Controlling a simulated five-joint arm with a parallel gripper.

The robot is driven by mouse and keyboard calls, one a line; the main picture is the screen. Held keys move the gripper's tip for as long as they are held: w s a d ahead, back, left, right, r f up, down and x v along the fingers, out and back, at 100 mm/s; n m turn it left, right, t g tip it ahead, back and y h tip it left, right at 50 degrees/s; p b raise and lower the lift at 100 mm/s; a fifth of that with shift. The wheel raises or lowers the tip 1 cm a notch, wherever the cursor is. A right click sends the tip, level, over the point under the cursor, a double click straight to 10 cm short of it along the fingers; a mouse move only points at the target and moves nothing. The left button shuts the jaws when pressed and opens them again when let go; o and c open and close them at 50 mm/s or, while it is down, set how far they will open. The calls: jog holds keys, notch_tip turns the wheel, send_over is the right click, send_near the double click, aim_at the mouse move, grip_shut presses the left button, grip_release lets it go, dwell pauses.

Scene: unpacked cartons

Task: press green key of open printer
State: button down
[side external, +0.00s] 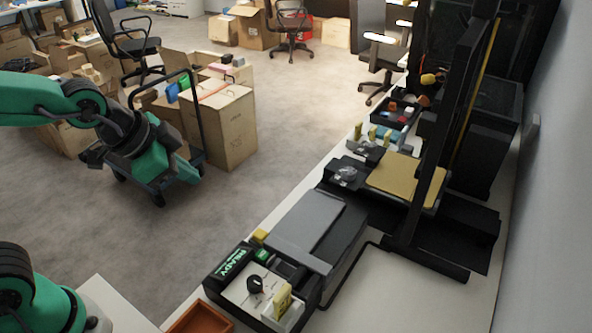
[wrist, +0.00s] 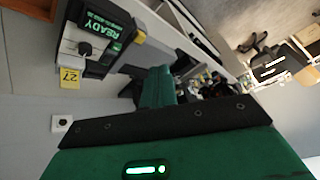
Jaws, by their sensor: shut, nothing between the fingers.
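A black printer with a grey flat top (side external: 308,222) sits on the white bench in the side external view. Its front panel has a lit READY display (side external: 234,262), a green key (side external: 262,255), a yellow key (side external: 259,237) and a dark knob (side external: 255,284). In the wrist view the READY display (wrist: 102,25) is at the upper left, with the green key (wrist: 116,46) and yellow key (wrist: 140,37) beside it. My gripper (side external: 92,155) is shut and empty, in the air left of the bench and well apart from the keys. Its green part (wrist: 158,85) shows in the wrist view.
A black-framed machine with a yellow bed (side external: 407,177) stands farther along the bench. An orange tray (side external: 200,319) lies near the printer's front. A trolley (side external: 165,185) and cartons (side external: 222,125) stand on the floor behind my gripper. The space between gripper and printer looks clear.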

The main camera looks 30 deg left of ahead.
jog(key=w+d+f+m+h, duration=0.1)
jog(key=d+f+m, duration=0.1)
jog(key=d, duration=0.4)
jog(key=w+d+f+m+h, duration=0.1)
jog(key=w+d+f+m, duration=0.1)
jog(key=d+m, duration=0.2)
jog(key=shift+d+f+m, duration=0.35)
jog(key=shift+d+m, duration=0.05)
jog(key=shift+d, duration=0.45)
jog(key=shift+f, duration=0.15)
send_near(259, 255)
jog(key=shift+w+d+f, duration=0.5)
jog(key=shift+w+f, duration=0.1)
jog(key=shift+w, duration=0.25)
jog(key=shift+w+d+f, duration=0.55)
jog(key=shift+w, duration=0.3)
jog(key=shift+w+d+f, duration=0.5)
jog(key=shift+w+f, duration=0.1)
jog(key=shift+w, duration=0.25)
